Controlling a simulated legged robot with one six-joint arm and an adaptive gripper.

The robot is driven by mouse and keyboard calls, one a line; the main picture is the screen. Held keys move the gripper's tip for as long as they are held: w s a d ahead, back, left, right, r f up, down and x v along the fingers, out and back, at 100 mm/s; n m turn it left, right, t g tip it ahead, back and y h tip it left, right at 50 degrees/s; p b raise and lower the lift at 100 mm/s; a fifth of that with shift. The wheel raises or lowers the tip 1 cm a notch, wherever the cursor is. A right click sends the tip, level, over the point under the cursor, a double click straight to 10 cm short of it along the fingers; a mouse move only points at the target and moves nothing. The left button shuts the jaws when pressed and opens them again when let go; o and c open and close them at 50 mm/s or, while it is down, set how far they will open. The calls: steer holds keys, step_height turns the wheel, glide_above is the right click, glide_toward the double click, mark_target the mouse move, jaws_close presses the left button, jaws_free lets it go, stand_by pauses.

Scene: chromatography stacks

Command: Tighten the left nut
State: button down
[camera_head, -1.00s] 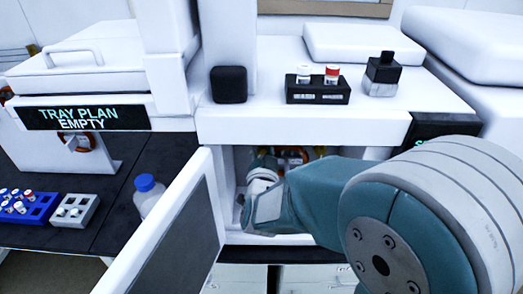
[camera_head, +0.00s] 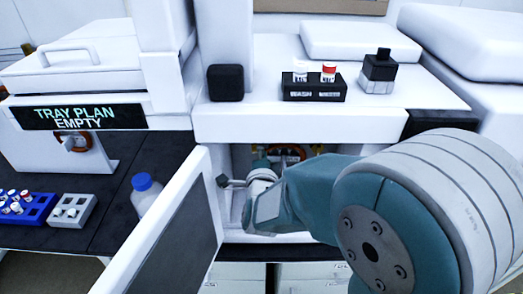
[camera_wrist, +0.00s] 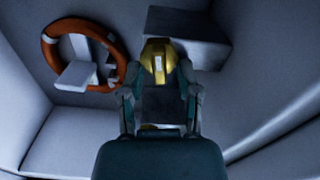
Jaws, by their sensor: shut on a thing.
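In the wrist view a brass-yellow nut (camera_wrist: 158,58) sits between the fingertips of my gripper (camera_wrist: 158,76). The gripper is shut on this nut, which is in front of a grey block (camera_wrist: 188,40) on the compartment's inner wall. Only one nut is clear to see, so I cannot tell from the picture how it lies relative to another. In the head view my arm reaches into the open white compartment, and its wrist (camera_head: 264,178) hides most of the work spot. The fingertips and the nut are not clear there.
An orange ring (camera_wrist: 50,48) hangs around a white fitting left of the gripper. The compartment door (camera_head: 165,235) stands open at left. A black rack (camera_head: 314,88) with vials and a dark bottle (camera_head: 379,72) stand on top. A blue-capped bottle (camera_head: 146,192) stands left of the door.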

steer(key=shift+f+m, duration=0.3)
steer(key=shift+m, duration=0.7)
steer(key=shift+s+f, duration=0.1)
steer(key=c, duration=0.7)
jaws_free()
